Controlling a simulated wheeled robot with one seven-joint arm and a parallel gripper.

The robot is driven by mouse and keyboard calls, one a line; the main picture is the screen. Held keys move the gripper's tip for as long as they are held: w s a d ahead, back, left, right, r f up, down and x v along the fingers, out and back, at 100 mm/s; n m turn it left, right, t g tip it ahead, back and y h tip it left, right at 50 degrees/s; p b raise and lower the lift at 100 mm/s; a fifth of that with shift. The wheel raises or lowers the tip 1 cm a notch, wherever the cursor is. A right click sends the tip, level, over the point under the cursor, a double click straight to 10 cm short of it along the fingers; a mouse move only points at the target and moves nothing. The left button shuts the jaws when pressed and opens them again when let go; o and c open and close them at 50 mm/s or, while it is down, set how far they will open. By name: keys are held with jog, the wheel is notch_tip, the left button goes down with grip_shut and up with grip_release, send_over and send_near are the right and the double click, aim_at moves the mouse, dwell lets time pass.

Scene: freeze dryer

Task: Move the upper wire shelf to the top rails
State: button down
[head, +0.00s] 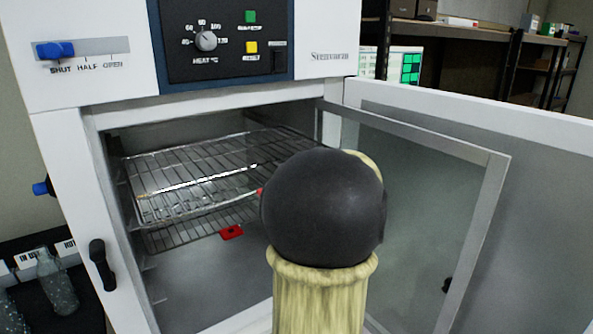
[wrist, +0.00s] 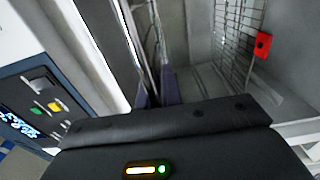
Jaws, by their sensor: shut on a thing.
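The upper wire shelf (head: 215,155) is inside the open cabinet in the head view, above the lower wire shelf (head: 185,230). The lower shelf has a red tab (head: 231,232) on its front edge. In the sideways wrist view, my gripper (wrist: 156,88) has its dark fingers closed on the front edge of the upper shelf, which shows nearly edge-on. The lower shelf's red tab (wrist: 262,45) is to the right there. My own arm hides the gripper and the shelf's front right part in the head view. I cannot tell whether the shelf rests on rails.
The cabinet's glazed inner door (head: 420,220) and white outer door (head: 540,130) stand open at the right. The control panel (head: 225,40) is above the opening. The white left front post (head: 70,200) borders it. A glass bottle (head: 55,280) stands at lower left.

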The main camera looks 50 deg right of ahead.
jog(key=shift+f, duration=0.1)
dwell(0.5)
jog(key=shift+b+x, duration=0.3)
jog(key=shift+x, duration=0.7)
send_near(250, 140)
jog(key=shift+s+a+f, duration=0.1)
jog(key=shift+s, duration=0.35)
jog(key=shift+s+a+f, duration=0.15)
jog(key=shift+s, duration=0.25)
jog(key=shift+p+x, duration=0.35)
jog(key=shift+x, duration=1.1)
jog(key=shift+p+x, duration=1.5)
jog(key=shift+x, duration=3.05)
jog(key=shift+d, duration=0.15)
